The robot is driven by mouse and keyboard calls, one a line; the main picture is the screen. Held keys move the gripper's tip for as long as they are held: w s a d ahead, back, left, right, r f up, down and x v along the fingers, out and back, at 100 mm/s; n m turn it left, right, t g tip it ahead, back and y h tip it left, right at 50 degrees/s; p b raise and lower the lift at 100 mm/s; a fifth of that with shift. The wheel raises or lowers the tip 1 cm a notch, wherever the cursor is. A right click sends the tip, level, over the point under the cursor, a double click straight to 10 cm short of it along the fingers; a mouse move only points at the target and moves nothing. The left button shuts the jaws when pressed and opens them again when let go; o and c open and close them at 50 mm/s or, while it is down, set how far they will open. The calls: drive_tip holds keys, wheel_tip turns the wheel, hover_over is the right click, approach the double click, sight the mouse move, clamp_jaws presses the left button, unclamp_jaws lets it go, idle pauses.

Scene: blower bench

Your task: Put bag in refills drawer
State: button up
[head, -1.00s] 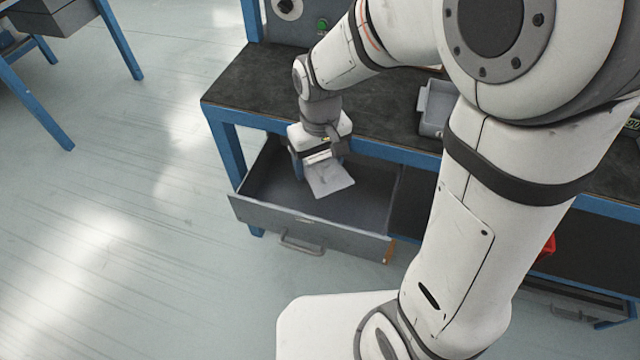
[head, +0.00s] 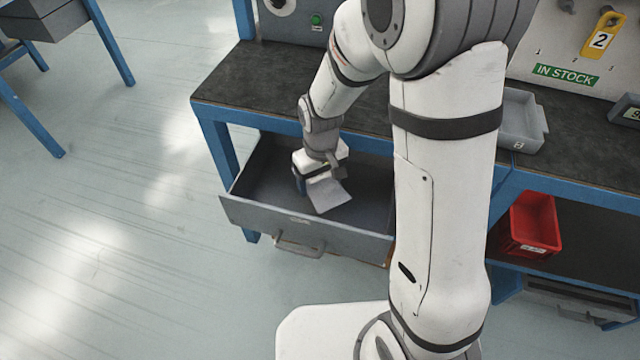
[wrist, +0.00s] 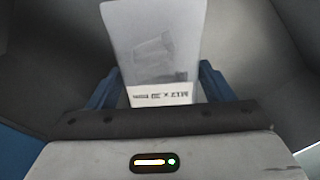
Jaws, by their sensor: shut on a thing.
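The bag (head: 328,195) is a flat, pale translucent packet. In the wrist view the bag (wrist: 155,50) shows a printed white label band and a dim shape inside. My gripper (head: 318,180) is shut on the bag, with blue fingers on both sides of it in the wrist view (wrist: 158,88). The gripper points down inside the open grey drawer (head: 262,212) under the bench. The bag hangs tilted within the drawer's walls. I cannot tell whether it touches the drawer floor. The label on the drawer front is too small to read.
The dark bench top (head: 265,85) lies over the drawer's back. A grey bin (head: 522,125) stands on it at right, near an "IN STOCK" board (head: 566,75). A red bin (head: 530,222) sits on the lower shelf. The floor left of the bench is clear.

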sight(320, 178)
drive_tip(key=shift+s+f, duration=0.15)
drive_tip(key=shift+f, duration=0.35)
drive_tip(key=shift+f, duration=0.15)
drive_tip(key=o, duration=1.3)
wheel_tip(320, 178, up, 13)
drive_tip(key=p, duration=0.3)
drive_tip(key=shift+f, duration=0.2)
drive_tip(key=s+d+r+m, duration=0.1)
drive_tip(key=s+d+r, duration=0.1)
drive_tip(key=s+d, duration=0.2)
drive_tip(key=s+d+r+m+t, duration=0.1)
drive_tip(key=s+d+r+m, duration=0.1)
drive_tip(key=s+d, duration=0.2)
drive_tip(key=s+d+r+m, duration=0.2)
drive_tip(key=s+d, duration=0.2)
drive_tip(key=s, duration=0.1)
drive_tip(key=shift+s+r, duration=0.2)
drive_tip(key=shift+r, duration=0.2)
